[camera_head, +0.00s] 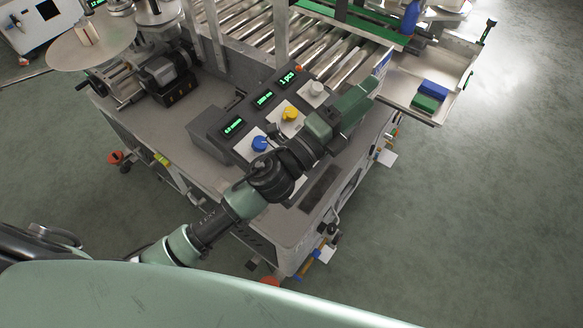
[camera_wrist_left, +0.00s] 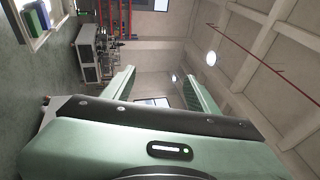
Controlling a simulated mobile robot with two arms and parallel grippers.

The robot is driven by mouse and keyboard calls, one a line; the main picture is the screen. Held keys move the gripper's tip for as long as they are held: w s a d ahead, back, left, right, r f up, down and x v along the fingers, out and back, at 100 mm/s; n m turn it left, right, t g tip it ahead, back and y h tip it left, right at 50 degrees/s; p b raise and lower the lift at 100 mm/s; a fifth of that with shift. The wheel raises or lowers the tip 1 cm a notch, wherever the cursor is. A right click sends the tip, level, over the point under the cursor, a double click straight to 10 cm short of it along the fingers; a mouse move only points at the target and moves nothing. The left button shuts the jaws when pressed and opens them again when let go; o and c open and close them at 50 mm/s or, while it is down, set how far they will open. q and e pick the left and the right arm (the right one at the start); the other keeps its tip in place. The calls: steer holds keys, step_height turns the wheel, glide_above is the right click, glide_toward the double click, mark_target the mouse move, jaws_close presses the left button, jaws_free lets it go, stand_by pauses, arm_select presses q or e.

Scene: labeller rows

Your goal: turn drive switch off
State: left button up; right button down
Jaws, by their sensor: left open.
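The control box (camera_head: 240,122) stands on the machine's table in the head view. It has green lit displays and a blue knob (camera_head: 260,143), a yellow knob (camera_head: 290,113) and a pale grey knob (camera_head: 315,89) in a row. The labels are too small to read, so I cannot tell which is the drive switch. My left gripper (camera_head: 362,94) is open and empty, just right of the grey knob and apart from the knobs in the picture. Its two fingers (camera_wrist_left: 160,88) stand apart in the left wrist view with nothing between them. My right gripper is not in view.
A roller conveyor (camera_head: 345,55) runs behind the box. A metal tray (camera_head: 455,65) at the right holds a blue block (camera_head: 433,88) and a green block (camera_head: 425,103). A motor unit (camera_head: 168,72) and a round disc (camera_head: 92,42) are at the left. Floor at the right is clear.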

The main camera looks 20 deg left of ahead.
arm_select(q)
steer(key=s+d+m+g+h, duration=0.65)
steer(key=d+m+g, duration=0.4)
steer(key=m, duration=0.55)
steer(key=s+f+m+g+y, duration=0.3)
steer(key=f+m+g+y, duration=0.2)
steer(key=f+m+g, duration=0.35)
steer(key=w+a+f+m+y, duration=0.2)
steer(key=a+f+y, duration=0.1)
steer(key=a, duration=0.5)
steer(key=w+a+f+m+t+y+p, duration=0.1)
steer(key=w+a+f+m+y, duration=0.1)
steer(key=a+y, duration=0.4)
steer(key=w+a+f+m+y, duration=0.2)
steer(key=a+f+m+y, duration=0.1)
steer(key=a, duration=0.6)
steer(key=shift+w+a+f+t+y+p, duration=0.1)
steer(key=shift+a+f+t+y+p, duration=0.1)
steer(key=shift+f+y, duration=0.3)
steer(key=shift+w+a+f+t+y+p, duration=0.1)
steer(key=shift+a+f+y+p, duration=0.1)
steer(key=shift+f+y, duration=0.25)
steer(key=shift+s+f, duration=0.1)
steer(key=shift+f, duration=0.25)
step_height(320, 180, down, 6)
steer(key=p, duration=0.2)
steer(key=shift+d+p, duration=0.1)
steer(key=shift+p, duration=0.3)
steer(key=shift+f, duration=0.5)
jaws_close()
